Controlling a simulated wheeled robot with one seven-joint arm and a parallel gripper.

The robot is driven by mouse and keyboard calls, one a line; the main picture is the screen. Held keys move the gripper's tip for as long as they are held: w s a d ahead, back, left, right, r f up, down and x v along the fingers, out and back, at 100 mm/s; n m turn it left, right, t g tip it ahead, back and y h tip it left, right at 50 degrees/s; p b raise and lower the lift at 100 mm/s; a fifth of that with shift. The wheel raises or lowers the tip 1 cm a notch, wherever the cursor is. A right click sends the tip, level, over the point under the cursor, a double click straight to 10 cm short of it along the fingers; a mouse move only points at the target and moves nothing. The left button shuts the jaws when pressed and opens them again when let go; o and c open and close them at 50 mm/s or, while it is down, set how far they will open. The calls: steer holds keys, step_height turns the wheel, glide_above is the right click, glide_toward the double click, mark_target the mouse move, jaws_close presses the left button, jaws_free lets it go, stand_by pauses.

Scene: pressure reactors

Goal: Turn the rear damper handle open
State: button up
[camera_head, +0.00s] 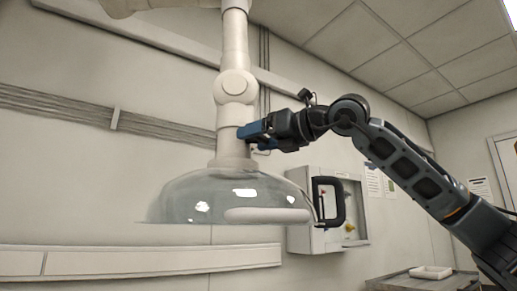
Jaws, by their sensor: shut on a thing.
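A white extraction arm (234,45) hangs down from above, with a round joint and a clear dome hood (205,195) at its lower end. My gripper (246,132) reaches in from the right. Its blue fingers are shut at the right side of the white pipe (228,120), between the joint and the hood. The damper handle is hidden by the fingers at this spot, so its angle cannot be told.
A black loop handle (330,201) stands out at the hood's right edge, below my gripper. A wall cabinet (352,212) is behind it. A white tray (431,272) lies on a grey surface at lower right. A rail runs along the wall.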

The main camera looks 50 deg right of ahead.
steer(key=shift+n+b, duration=0.3)
steer(key=shift+n, duration=0.2)
steer(key=o, duration=1)
steer(key=shift+s+d, duration=0.15)
steer(key=shift+s, duration=1.8)
steer(key=shift+s+d, duration=0.15)
steer(key=shift+s, duration=1.8)
